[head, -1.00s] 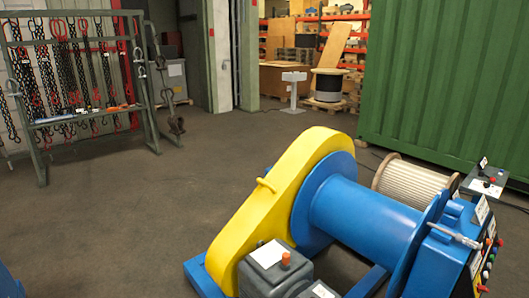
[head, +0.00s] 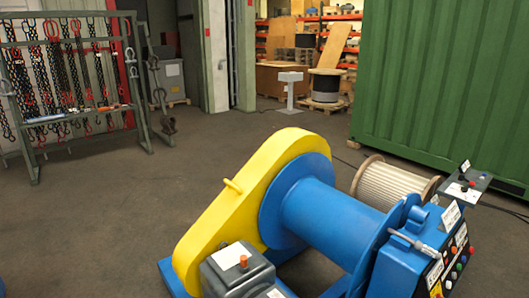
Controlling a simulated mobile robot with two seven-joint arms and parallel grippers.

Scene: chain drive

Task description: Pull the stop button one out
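The blue winch has a control panel (head: 447,270) on its right end, with several small coloured buttons in red, green, white and blue. A red button (head: 472,250) sits at its right edge. Neither of my grippers is in view.
The winch's blue drum (head: 335,222) and yellow chain guard (head: 245,195) fill the lower middle. A rope reel (head: 392,184) stands behind, near a green container (head: 450,90). A chain rack (head: 75,85) stands at the left. The floor (head: 110,215) between is clear.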

